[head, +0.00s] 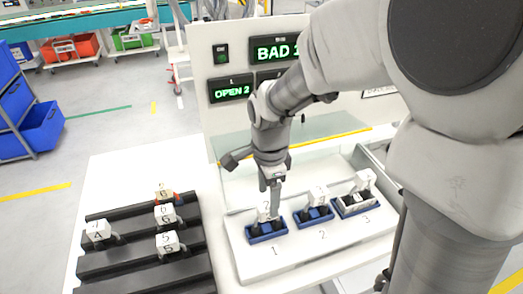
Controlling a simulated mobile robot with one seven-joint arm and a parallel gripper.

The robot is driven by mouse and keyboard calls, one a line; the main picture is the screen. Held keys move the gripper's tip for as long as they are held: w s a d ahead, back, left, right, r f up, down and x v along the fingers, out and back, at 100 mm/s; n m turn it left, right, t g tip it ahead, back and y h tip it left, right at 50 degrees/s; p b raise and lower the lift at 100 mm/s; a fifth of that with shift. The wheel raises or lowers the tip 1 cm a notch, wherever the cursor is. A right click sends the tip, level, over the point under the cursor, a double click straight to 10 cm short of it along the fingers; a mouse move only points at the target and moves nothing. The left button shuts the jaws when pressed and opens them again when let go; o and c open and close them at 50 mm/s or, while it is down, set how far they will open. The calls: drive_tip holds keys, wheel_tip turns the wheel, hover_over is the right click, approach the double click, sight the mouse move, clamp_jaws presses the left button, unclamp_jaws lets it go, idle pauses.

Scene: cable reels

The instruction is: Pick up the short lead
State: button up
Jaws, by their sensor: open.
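Several small pieces with white numbered tags are in the head view; I cannot tell by length which is the short lead. The piece in nest 1 (264,214) is partly hidden by my gripper. Others sit in nest 2 (318,196) and nest 3 (363,179). My gripper (275,205) points down, open, right at the piece in nest 1; contact is unclear.
A dark slotted rack (145,262) at left holds several tagged pieces, one (97,231) at its left side.

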sight(267, 205)
drive_tip(key=shift+w+a+f, duration=0.1)
drive_tip(key=shift+w+f, duration=0.1)
drive_tip(key=shift+f, duration=1.15)
drive_tip(key=shift+w+f, duration=0.15)
drive_tip(key=shift+f, duration=1.15)
clamp_jaws()
